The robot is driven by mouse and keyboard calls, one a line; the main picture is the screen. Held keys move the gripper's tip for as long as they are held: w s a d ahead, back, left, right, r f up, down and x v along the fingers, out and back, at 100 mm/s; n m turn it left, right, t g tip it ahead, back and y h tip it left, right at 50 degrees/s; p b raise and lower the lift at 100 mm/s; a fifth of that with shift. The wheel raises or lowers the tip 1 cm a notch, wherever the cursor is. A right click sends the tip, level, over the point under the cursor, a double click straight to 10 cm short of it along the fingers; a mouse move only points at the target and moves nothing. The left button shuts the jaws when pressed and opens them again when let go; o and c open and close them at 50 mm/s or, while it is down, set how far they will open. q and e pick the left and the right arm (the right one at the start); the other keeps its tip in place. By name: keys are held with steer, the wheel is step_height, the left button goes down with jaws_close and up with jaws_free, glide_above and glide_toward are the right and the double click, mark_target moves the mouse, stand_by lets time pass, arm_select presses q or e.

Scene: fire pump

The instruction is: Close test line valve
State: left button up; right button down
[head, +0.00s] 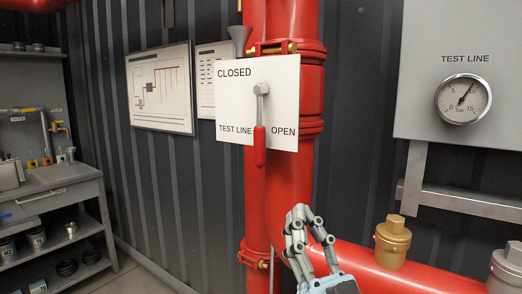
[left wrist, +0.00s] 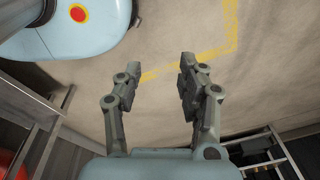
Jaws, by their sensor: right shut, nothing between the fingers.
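The test line valve has a grey lever with a red handle (head: 260,146) on a white plate (head: 285,75). The lever hangs straight down, its handle between the words TEST LINE and OPEN. CLOSED is written at the plate's upper left. The plate sits in front of a red vertical pipe (head: 292,180). My right gripper (head: 301,212) is shut and empty, below and right of the handle, apart from it. My left gripper (left wrist: 158,78) shows only in the left wrist view, open and empty above the floor.
A TEST LINE gauge (head: 463,99) is on a grey panel at the right. Shelves (head: 50,190) stand at the left. The left wrist view shows bare floor with yellow marking (left wrist: 220,52).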

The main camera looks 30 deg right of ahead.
steer(key=p, duration=0.3)
glide_toward(265, 133)
step_height(265, 133, up, 3)
steer(key=s, duration=0.2)
arm_select(q)
steer(key=r, duration=0.1)
steer(key=s+r+p, duration=0.1)
steer(key=r, duration=0.1)
steer(key=s+r, duration=0.1)
steer(key=shift+s+r, duration=0.1)
steer(key=shift+r, duration=0.05)
arm_select(e)
steer(key=w, duration=0.5)
steer(key=shift+w+d+r, duration=0.15)
steer(key=shift+d+r, duration=0.1)
